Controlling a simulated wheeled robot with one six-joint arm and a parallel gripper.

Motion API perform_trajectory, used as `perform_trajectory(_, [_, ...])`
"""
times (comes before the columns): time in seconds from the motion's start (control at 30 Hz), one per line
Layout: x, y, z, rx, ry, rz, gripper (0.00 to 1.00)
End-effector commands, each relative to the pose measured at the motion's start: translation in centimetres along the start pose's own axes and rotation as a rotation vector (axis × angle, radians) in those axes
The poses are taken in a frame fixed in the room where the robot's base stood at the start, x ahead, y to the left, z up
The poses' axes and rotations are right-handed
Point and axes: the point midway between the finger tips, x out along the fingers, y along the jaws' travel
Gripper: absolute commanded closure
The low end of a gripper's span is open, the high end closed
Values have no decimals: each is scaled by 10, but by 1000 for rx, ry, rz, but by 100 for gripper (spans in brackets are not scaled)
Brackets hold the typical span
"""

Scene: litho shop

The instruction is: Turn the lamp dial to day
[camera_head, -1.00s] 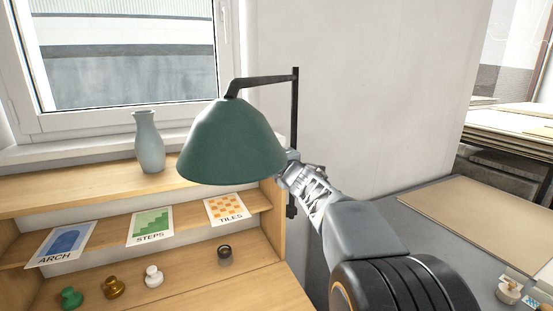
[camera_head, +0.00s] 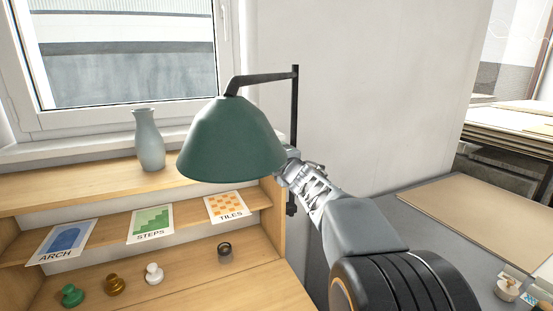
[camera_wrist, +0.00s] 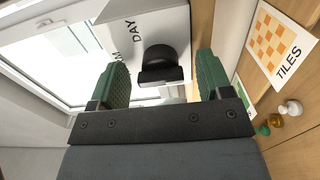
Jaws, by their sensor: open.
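The lamp dial (camera_wrist: 160,65) is a dark round knob with a raised bar on a pale panel (camera_wrist: 160,22) in the wrist view. The word DAY is printed on the panel left of the knob; another label ending in M is partly hidden by the left finger. I cannot tell which label the knob points to. My gripper (camera_wrist: 161,66) is open, its green-padded fingers on either side of the knob with a gap at each side. In the head view the green lamp shade (camera_head: 232,145) hides my gripper and the dial.
A grey-blue vase (camera_head: 149,143) stands on the top board by the window. A grey table with a brown board (camera_head: 480,220) is at the right.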

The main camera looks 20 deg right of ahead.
Motion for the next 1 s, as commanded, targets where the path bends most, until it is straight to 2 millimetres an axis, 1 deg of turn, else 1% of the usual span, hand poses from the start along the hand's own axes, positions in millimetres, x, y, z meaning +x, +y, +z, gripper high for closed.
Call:
perform_trajectory(0.17, [-1, 0, 0, -1, 0, 1, 28])
perform_trajectory(0.27, [-9, 1, 0, -2, -1, 3, 28])
perform_trajectory(0.37, [-23, 1, 0, -2, -1, 3, 28])
perform_trajectory(0.7, [-93, 2, 1, -2, -3, 3, 28])
perform_trajectory(0.9, [-122, 2, 0, -1, -2, 3, 28])
perform_trajectory(1.0, [-131, 1, 0, -1, -2, 2, 28])
